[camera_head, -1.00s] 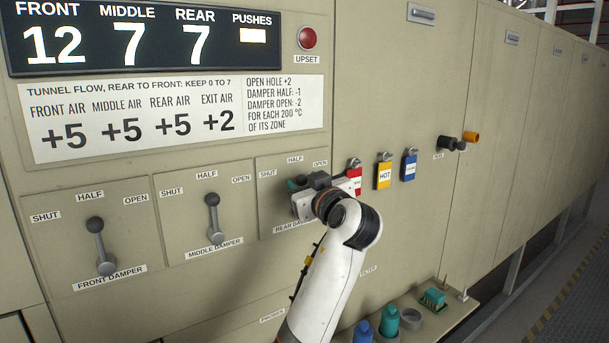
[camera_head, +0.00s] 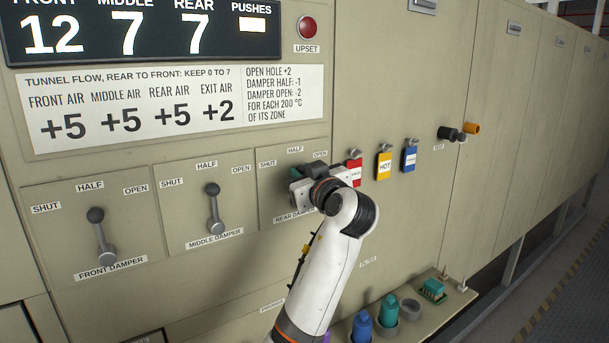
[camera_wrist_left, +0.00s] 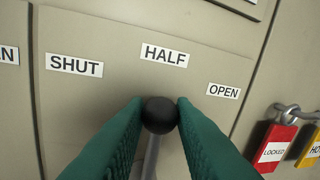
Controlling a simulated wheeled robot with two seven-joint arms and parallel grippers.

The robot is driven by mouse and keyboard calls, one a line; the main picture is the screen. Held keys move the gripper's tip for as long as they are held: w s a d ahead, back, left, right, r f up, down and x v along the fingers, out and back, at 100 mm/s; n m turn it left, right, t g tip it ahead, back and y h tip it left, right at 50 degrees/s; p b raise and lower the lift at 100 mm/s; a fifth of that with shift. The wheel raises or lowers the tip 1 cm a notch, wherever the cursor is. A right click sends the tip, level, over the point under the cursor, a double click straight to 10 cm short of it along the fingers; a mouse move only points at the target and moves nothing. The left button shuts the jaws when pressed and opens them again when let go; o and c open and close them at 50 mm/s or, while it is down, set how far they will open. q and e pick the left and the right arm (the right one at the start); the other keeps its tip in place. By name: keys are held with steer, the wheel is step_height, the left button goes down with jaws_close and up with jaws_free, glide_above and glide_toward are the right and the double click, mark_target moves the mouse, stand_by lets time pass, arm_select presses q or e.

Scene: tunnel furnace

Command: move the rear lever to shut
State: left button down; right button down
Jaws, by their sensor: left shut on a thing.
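The rear damper lever shows in the left wrist view as a black ball knob (camera_wrist_left: 159,115) on a grey rod. The knob is under the HALF label (camera_wrist_left: 164,55), with SHUT (camera_wrist_left: 74,65) to its left and OPEN (camera_wrist_left: 223,91) to its right. My left gripper (camera_wrist_left: 159,117) has green fingers, one on each side of the knob, shut on it. In the head view my left gripper (camera_head: 300,177) is at the rear damper panel (camera_head: 267,210) and its body hides the lever. The right gripper is not in view.
The front lever (camera_head: 101,235) and middle lever (camera_head: 214,207) stand to the left, both knobs near HALF. Red, yellow (camera_head: 384,165) and blue (camera_head: 409,158) tags hang close to the right. Bottles (camera_head: 362,326) stand on a low shelf below right.

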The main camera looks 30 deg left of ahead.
arm_select(q)
steer(key=s+n+b, duration=0.1)
steer(key=n+b, duration=0.1)
steer(key=b, duration=0.2)
steer(key=s+a+f+n+y+b, duration=0.1)
steer(key=n+b, duration=0.2)
steer(key=b, duration=0.2)
steer(key=s+f+n+b, duration=0.1)
steer(key=s+n+b, duration=0.1)
steer(key=b, duration=0.3)
steer(key=shift+s+a+f+n, duration=0.1)
steer(key=shift+a+f+n, duration=0.1)
steer(key=shift+a+n, duration=0.15)
steer(key=shift+s+a+f+n+y+b, duration=0.15)
steer(key=shift+s+n+y+b, duration=0.3)
steer(key=shift+n+b, duration=0.65)
steer(key=shift+w, duration=0.1)
steer(key=c, duration=1.2)
jaws_free()
